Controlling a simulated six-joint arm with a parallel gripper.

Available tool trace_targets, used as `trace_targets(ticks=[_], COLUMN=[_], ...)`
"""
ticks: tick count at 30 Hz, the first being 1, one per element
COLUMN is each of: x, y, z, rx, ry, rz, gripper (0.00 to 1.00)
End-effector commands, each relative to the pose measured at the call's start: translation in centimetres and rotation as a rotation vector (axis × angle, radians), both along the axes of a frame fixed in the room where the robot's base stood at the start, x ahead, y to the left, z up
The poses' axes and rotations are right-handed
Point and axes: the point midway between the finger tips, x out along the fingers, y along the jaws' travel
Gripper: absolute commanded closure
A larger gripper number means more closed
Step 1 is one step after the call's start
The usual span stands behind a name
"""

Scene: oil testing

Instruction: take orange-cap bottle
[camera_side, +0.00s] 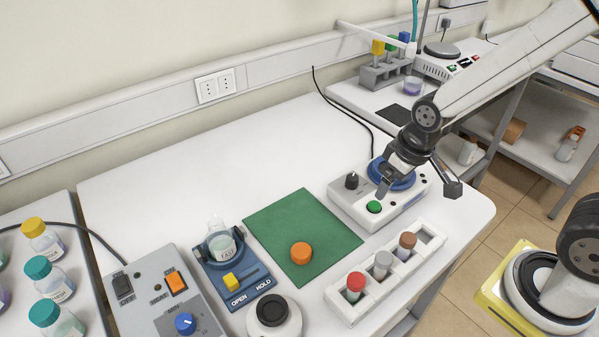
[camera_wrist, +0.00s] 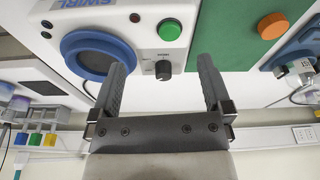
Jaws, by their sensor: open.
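An orange cap (camera_side: 301,253) lies on the green mat (camera_side: 300,215); no bottle shows beneath it. It also shows in the wrist view (camera_wrist: 272,26) at the upper right. A clear bottle (camera_side: 221,243) with no cap on it and pale liquid stands in the blue holder (camera_side: 238,292), left of the mat. The holder has a yellow slider and the words OPEN and HOLD. Part of this bottle shows at the right edge of the wrist view (camera_wrist: 302,68). My gripper (camera_side: 418,185) is open and empty above the swirl device; its fingers (camera_wrist: 163,65) are apart.
The white swirl device (camera_side: 350,208) has a blue round pad, green button and black knob. A white rack (camera_side: 345,307) holds red, grey and brown capped vials. A grey control box (camera_side: 150,300) and a round black-and-white object (camera_side: 273,315) stand near the holder. Capped bottles (camera_side: 45,280) stand far left.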

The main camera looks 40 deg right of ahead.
Motion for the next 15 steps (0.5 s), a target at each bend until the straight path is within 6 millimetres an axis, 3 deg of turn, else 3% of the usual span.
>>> trace_targets(ticks=[8, 15], x=[5.9, 10.2], y=[4.9, 10.6], z=[1.1, 1.9], rx=[-0.033, -0.063], ry=[0.042, 0.078], rz=[0.271, 0.526], gripper=[0.0, 0.0])
